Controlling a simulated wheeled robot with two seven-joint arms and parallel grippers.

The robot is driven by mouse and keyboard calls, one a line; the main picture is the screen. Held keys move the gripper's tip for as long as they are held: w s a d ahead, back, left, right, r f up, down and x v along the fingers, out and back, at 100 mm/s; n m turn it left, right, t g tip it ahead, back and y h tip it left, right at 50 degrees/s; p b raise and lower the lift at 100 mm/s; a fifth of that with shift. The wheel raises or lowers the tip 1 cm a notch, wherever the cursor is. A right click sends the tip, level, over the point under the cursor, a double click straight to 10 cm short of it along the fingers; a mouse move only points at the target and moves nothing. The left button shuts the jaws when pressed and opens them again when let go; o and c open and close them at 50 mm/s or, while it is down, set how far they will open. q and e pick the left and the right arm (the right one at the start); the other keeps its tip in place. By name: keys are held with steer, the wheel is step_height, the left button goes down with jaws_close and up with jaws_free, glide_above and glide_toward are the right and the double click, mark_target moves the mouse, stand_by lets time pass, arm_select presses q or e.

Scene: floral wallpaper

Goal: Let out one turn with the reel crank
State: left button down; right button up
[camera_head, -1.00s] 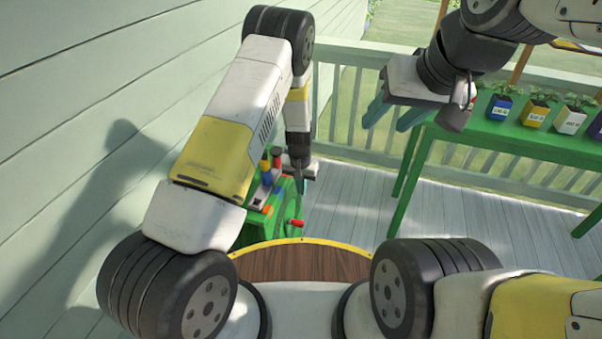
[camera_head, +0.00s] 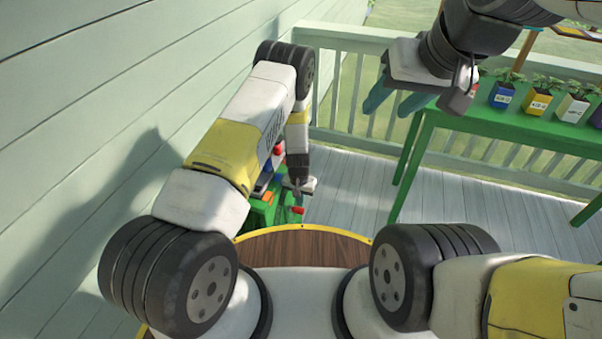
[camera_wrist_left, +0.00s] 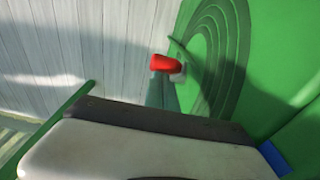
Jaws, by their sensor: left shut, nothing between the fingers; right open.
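The green reel (camera_head: 262,212) stands on the deck beside the wall, partly hidden behind my left arm. Its red crank handle (camera_head: 297,210) sticks out on its right side. In the left wrist view the red handle (camera_wrist_left: 163,63) stands out from the green reel face (camera_wrist_left: 208,50), which has curved ridges. My left gripper (camera_head: 303,187) is shut and empty, just above the handle in the head view. Whether it touches the handle, I cannot tell. My right gripper (camera_head: 390,98) is open and empty, high at the right, well away from the reel.
A green table (camera_head: 500,124) with several potted plants stands at the right by the railing (camera_head: 345,95). The pale siding wall (camera_head: 110,70) is close on the left. Grey deck boards (camera_head: 345,190) between reel and table are clear.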

arm_select(q)
steer(key=shift+s, duration=0.15)
steer(key=shift+s+a+f+t, duration=0.1)
steer(key=shift+s+t, duration=0.1)
steer(key=shift+t, duration=0.2)
steer(key=shift+s, duration=0.15)
